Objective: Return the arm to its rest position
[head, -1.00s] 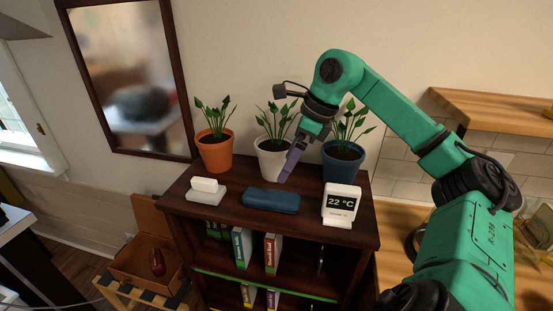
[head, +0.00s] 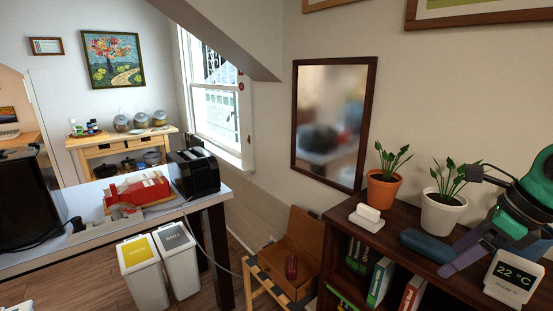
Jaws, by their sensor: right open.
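My right arm, green with dark joints, comes in at the right edge of the head view. Its gripper (head: 463,259) is open, with purple-grey fingers pointing down and left over the shelf top. The fingers are close to a dark blue case (head: 424,245) and left of a white thermometer display (head: 512,277) reading 22 °C. I cannot tell whether they touch either one. Nothing shows between the fingers. My left gripper is out of view.
A dark bookshelf (head: 397,216) holds potted plants, in an orange pot (head: 382,190) and a white pot (head: 441,213), and a white block on a grey base (head: 367,217). A table (head: 95,225) with a black toaster (head: 194,174), two bins and an open box (head: 296,257) stand left.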

